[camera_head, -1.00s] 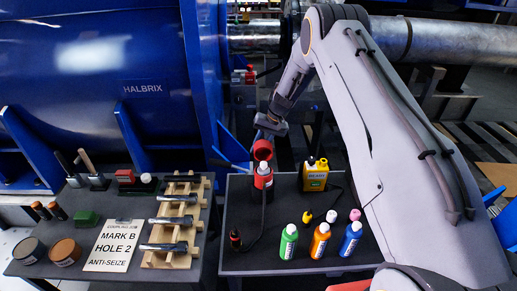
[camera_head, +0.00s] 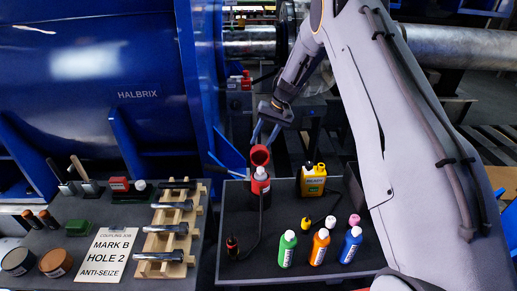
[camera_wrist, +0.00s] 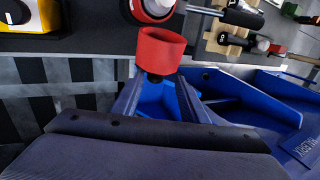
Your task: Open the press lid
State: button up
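My gripper (camera_head: 264,141) is just above and behind the red piece. In the wrist view the fingertips (camera_wrist: 158,78) point toward the red piece; contact is unclear.
A yellow jug (camera_head: 312,182) stands right of the can, with several small bottles in front. A dark cable runs across the table (camera_head: 235,270). The left table holds a wooden rack (camera_head: 150,255) and a sign (camera_head: 107,255). A large blue housing (camera_head: 90,60) stands behind.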

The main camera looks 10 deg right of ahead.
jog(key=shift+d+r, duration=0.15)
jog(key=shift+r, duration=0.1)
jog(key=w+p+v, duration=0.2)
jog(key=v, duration=0.6)
jog(key=shift+d+r+p, duration=0.25)
jog(key=shift+r+p, duration=0.1)
jog(key=shift+p, duration=0.05)
dwell(0.5)
jog(key=shift+s, duration=0.1)
dwell(0.4)
